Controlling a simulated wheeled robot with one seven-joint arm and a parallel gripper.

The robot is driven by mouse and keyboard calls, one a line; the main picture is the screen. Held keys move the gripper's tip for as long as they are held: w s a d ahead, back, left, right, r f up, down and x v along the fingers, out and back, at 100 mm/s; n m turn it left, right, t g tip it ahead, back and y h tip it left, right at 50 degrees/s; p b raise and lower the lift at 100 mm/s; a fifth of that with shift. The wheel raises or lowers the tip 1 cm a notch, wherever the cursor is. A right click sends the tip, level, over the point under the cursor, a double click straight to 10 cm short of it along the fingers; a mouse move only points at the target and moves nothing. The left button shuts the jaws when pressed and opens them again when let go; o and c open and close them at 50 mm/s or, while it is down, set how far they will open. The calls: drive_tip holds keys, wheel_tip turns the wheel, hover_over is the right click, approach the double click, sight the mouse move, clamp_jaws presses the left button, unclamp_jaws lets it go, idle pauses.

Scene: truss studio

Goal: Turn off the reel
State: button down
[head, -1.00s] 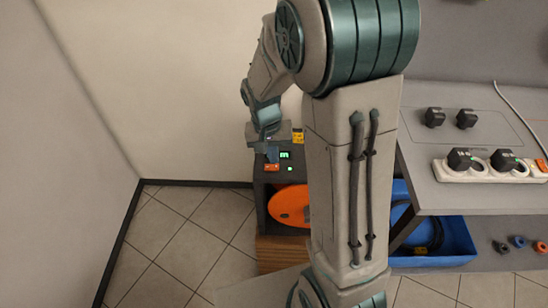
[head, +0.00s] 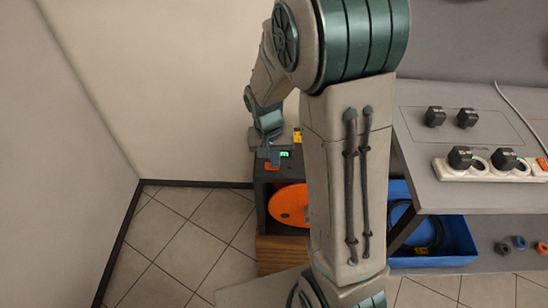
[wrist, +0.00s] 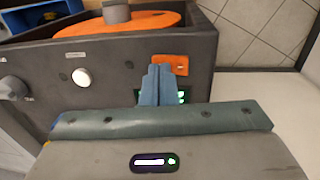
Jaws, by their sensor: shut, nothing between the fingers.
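The reel is an orange disc (head: 289,204) in a dark grey housing (head: 262,190), low at the left of the bench; it also shows at the top of the wrist view (wrist: 120,24). The housing's panel bears an orange switch (wrist: 180,62), a white round button (wrist: 81,77), a dark knob (wrist: 12,88) and a green lit display (head: 285,154). My gripper (wrist: 160,72) is shut and empty. Its fingertips are over the panel and overlap the orange switch's lower left part; I cannot tell whether they touch it. The fingers partly hide the display in the wrist view.
The bench (head: 430,195) to the right carries a white power strip (head: 490,172) with black plugs and two loose black plugs. A blue bin (head: 455,259) with a coiled cable stands on the shelf below. Tiled floor lies free at the left.

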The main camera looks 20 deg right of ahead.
drive_tip(key=shift+s+f, duration=0.25)
drive_tip(key=shift+f, duration=0.2)
drive_tip(key=shift+w+a+r, duration=0.1)
drive_tip(key=shift+w+a, duration=0.1)
drive_tip(key=shift+a, duration=0.7)
drive_tip(key=shift+w+r+p, duration=0.15)
drive_tip(key=shift+r+p, duration=0.3)
wheel_tip(320, 180, up, 14)
drive_tip(key=a+p, duration=0.1)
drive_tip(key=p, duration=0.1)
drive_tip(key=shift+w+a+f, duration=0.15)
drive_tip(key=shift+w+f, duration=0.05)
drive_tip(key=shift+w, duration=0.1)
